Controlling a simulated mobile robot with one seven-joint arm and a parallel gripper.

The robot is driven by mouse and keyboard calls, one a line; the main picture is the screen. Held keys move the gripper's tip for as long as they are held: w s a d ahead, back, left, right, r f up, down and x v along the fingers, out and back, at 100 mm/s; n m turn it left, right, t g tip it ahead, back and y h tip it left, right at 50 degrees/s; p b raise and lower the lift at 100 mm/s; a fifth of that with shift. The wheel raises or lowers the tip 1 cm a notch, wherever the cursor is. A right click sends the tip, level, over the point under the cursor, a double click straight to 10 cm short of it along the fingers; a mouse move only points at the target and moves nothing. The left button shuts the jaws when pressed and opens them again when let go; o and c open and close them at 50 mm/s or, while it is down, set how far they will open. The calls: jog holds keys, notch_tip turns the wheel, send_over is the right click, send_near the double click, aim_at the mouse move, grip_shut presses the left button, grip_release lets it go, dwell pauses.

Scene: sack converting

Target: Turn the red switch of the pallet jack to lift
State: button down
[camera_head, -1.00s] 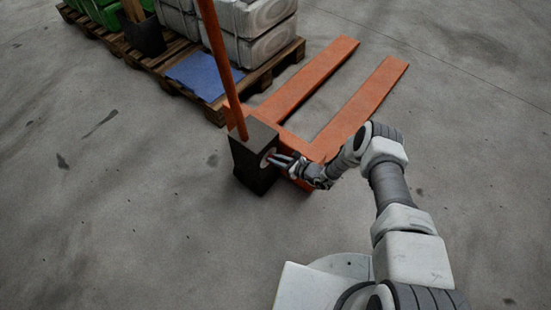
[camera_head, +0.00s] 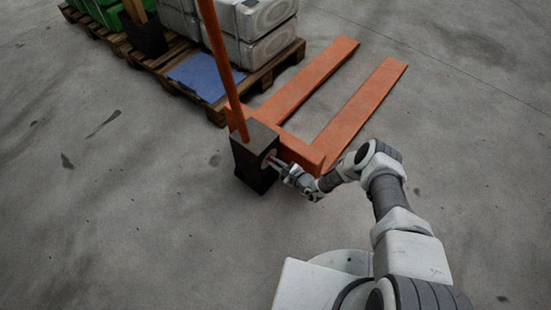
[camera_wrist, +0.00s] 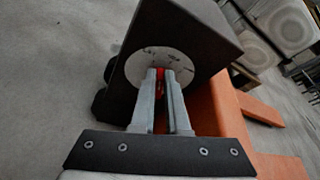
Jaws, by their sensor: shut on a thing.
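The orange pallet jack (camera_head: 290,137) stands on the floor with its two forks pointing away to the upper right. Its dark housing (camera_head: 250,165) is at the foot of the orange handle bar and also shows in the wrist view (camera_wrist: 190,35). A pale round dial plate (camera_wrist: 153,58) is on the housing's face. The red switch (camera_wrist: 160,75) sits at this plate, showing only as a narrow red strip between my fingers. My gripper (camera_head: 275,162) reaches the plate from the right. In the wrist view my gripper (camera_wrist: 163,74) is shut on the red switch, which the fingers mostly hide.
A wooden pallet (camera_head: 262,77) stands behind the jack, bearing grey wrapped stacks (camera_head: 262,50), a blue sheet (camera_head: 205,76), a dark bin (camera_head: 147,36) and green goods. The orange handle bar (camera_head: 222,65) rises beside the gripper's workspace. The floor at left and right is clear.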

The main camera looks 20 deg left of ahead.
jog(key=n+t, duration=0.2)
jog(key=n, duration=0.1)
jog(key=shift+s+a+f, duration=0.1)
jog(key=shift+s+a, duration=0.1)
jog(key=shift+a, duration=0.2)
dwell(0.4)
jog(key=c, duration=0.9)
grip_release()
